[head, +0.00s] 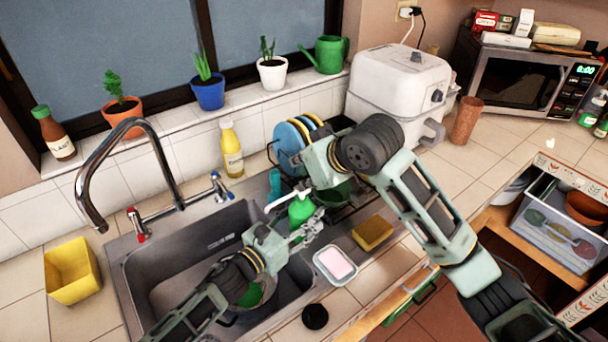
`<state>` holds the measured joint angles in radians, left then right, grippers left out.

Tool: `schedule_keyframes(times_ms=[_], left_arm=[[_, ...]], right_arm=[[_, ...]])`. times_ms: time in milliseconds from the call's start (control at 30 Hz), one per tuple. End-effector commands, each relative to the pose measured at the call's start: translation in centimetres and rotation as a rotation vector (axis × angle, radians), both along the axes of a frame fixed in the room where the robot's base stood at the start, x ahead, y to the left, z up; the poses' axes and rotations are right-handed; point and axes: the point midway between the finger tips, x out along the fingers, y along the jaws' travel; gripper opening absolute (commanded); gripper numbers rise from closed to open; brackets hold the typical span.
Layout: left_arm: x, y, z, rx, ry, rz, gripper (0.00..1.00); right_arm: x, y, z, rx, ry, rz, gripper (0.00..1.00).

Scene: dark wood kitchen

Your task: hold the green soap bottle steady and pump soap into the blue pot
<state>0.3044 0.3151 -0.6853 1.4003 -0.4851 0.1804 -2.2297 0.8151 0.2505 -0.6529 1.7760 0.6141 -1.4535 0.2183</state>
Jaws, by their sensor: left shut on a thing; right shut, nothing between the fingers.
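The green soap bottle (301,211) stands upright at the right rim of the sink, with a pale pump top. My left gripper (309,229) is low at the bottle and shut on it, partly covering its lower part. My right gripper (304,182) is above the bottle, close to the pump top, with its fingers shut and empty. Whether it touches the pump cannot be told. The blue pot (209,94) with a green plant stands on the windowsill, well apart from the bottle.
The steel sink (190,258) and faucet (158,138) lie left. A yellow bottle (231,152) stands behind the sink. A soap dish (335,267), a sponge (372,233) and a black round thing (315,317) lie near the front edge. A dish rack with plates (291,137) stands behind my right gripper.

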Motion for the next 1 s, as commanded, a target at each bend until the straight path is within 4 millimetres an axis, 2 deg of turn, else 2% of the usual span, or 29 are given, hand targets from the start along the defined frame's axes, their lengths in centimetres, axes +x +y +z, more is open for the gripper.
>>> schedule_keyframes(times_ms=[100, 300, 500, 700, 1000], left_arm=[[0.0, 0.0, -0.1, 0.0, 0.001, 0.0, 0.04], [0.0, 0.0, -0.1, 0.001, 0.002, 0.001, 0.04], [0.0, 0.0, -0.1, 0.001, 0.001, 0.0, 0.04], [0.0, 0.0, -0.1, 0.001, 0.001, 0.0, 0.04], [0.0, 0.0, -0.1, 0.001, 0.001, 0.0, 0.04]], right_arm=[[0.1, 0.1, 2.9, 0.005, -0.01, 0.001, 0.0], [-2.9, -2.2, 6.1, 0.001, -0.01, 0.001, 0.0], [-4.8, -3.5, 8.4, 0.003, -0.008, 0.001, 0.0], [-5.6, -4.1, 9.4, 0.004, -0.006, 0.001, 0.0], [-5.7, -4.1, 9.4, 0.004, -0.006, 0.001, 0.0]])
